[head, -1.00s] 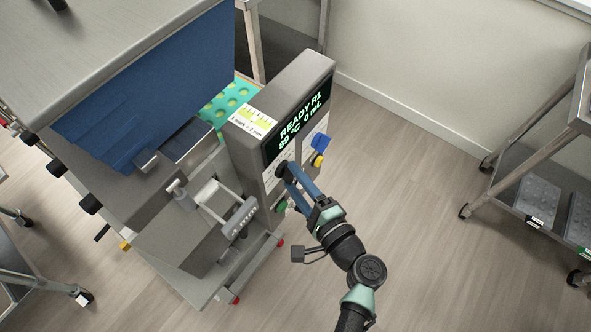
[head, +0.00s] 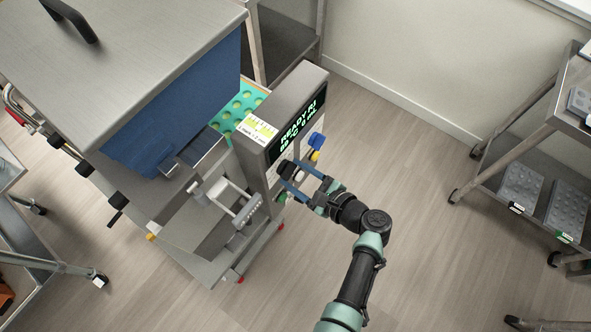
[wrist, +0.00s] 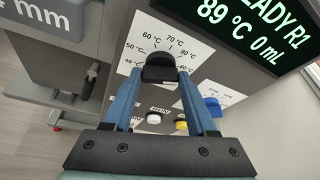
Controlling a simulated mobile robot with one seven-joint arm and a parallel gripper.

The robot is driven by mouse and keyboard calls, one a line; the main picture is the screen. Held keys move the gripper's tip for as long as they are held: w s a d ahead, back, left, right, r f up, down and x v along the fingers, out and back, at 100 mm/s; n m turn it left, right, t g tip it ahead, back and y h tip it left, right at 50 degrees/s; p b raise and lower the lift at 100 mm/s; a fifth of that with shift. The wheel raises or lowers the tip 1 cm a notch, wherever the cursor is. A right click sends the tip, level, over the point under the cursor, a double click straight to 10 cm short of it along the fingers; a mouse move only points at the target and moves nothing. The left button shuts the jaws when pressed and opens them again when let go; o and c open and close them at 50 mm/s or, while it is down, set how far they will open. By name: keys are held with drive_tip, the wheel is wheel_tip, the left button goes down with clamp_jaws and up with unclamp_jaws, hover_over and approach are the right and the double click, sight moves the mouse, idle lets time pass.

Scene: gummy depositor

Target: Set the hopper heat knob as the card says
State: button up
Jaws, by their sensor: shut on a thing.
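The hopper heat knob (wrist: 160,68) is black and sits on a white dial plate marked in °C, with 50, 60, 70 and 80 legible. My gripper (wrist: 158,78) is shut on this knob, one blue finger on each side. The fingers hide the lower part of the dial, and I cannot tell exactly where the knob points. In the head view my gripper (head: 293,177) reaches the panel front from the right. The display (wrist: 240,27) reads READY R1, 89 °C, 0 mL. A card (head: 257,129) on top of the panel says 1 mark = 2 mm. I see no heat setting on it.
A blue knob (wrist: 212,106), a yellow button (wrist: 181,125) and a white button (wrist: 154,118) sit close below the dial. A grey block marked mm (wrist: 50,15) juts out at the left. A trolley (head: 520,185) stands at the right; the floor between is clear.

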drive_tip(key=shift+m+g+y+p, duration=0.35)
drive_tip(key=shift+m+g, duration=0.15)
drive_tip(key=shift+m, duration=0.2)
drive_tip(key=o, duration=1.4)
drive_tip(key=shift+c, duration=0.2)
drive_tip(key=v, duration=1.3)
drive_tip(key=shift+b, duration=0.3)
drive_tip(key=shift+w, duration=0.1)
